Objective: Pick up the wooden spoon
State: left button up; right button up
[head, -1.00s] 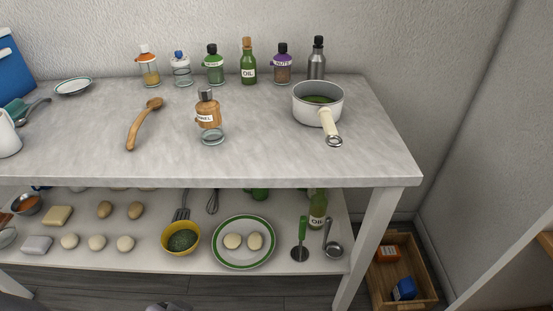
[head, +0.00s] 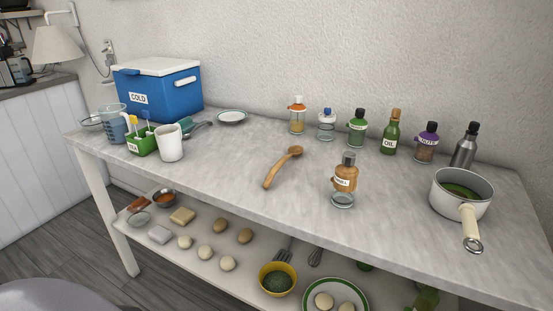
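The wooden spoon (head: 281,168) lies on the grey tabletop near its middle. Its bowl points to the back right and its curved handle runs toward the front left edge. It is clear of the things around it. Neither of my grippers shows in the head view.
The bottle with a wooden-coloured body (head: 345,178) stands right of the spoon. Several jars and bottles line the back, with the white pot (head: 462,194) at right. A white mug (head: 169,143), green caddy (head: 142,145) and blue cooler (head: 160,92) stand left. A lower shelf (head: 222,286) holds food.

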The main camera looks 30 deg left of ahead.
aim_at(295, 150)
jog(key=u, duration=1.05)
